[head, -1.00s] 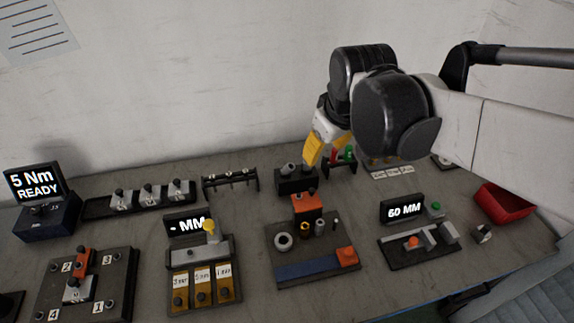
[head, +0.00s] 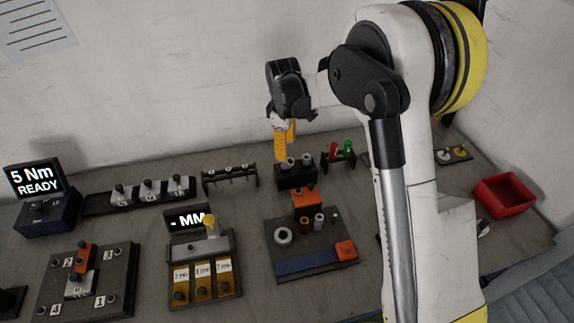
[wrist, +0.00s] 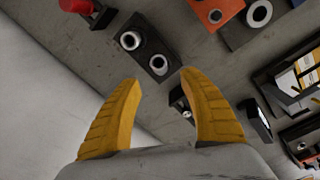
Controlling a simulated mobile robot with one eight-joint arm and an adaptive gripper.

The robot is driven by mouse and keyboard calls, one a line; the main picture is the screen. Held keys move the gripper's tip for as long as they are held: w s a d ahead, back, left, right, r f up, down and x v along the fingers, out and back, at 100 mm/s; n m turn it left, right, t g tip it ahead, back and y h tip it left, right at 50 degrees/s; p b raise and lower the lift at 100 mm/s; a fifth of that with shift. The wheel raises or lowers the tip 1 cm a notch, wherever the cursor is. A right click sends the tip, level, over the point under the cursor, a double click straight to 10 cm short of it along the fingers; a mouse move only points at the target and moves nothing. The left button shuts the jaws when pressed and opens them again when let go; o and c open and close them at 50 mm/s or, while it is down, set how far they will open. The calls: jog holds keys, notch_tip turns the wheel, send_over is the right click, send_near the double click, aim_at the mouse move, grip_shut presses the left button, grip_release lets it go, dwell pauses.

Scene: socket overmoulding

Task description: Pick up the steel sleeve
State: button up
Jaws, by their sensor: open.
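A black block (head: 296,180) at the back of the bench carries two grey metal sleeves, a left one (head: 288,164) and a right one (head: 306,160). In the wrist view these appear as two ring-topped cylinders (wrist: 130,41) and (wrist: 157,64). Another grey cylinder (head: 319,220) stands on the dark board in front; I cannot tell which of these is the steel sleeve. My gripper (head: 284,155) hangs above and behind the black block. In the wrist view its yellow fingers (wrist: 160,77) are apart and empty, with the block beyond their tips.
The dark board (head: 285,254) has a ring, an orange block and small parts. A rack with red and green pieces (head: 338,152) stands right of the black block, a low black rack (head: 230,182) left. A wall is close behind. A red bin (head: 505,197) is at far right.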

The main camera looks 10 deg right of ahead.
aim_at(288, 162)
jog(key=f, duration=0.2)
jog(key=f+b, duration=0.1)
jog(key=f, duration=0.2)
jog(key=f+b, duration=0.1)
jog(key=f, duration=0.1)
jog(key=shift+w+d+f, duration=0.2)
jog(key=shift+d, duration=0.1)
jog(key=shift+r, duration=0.1)
jog(key=c, duration=1)
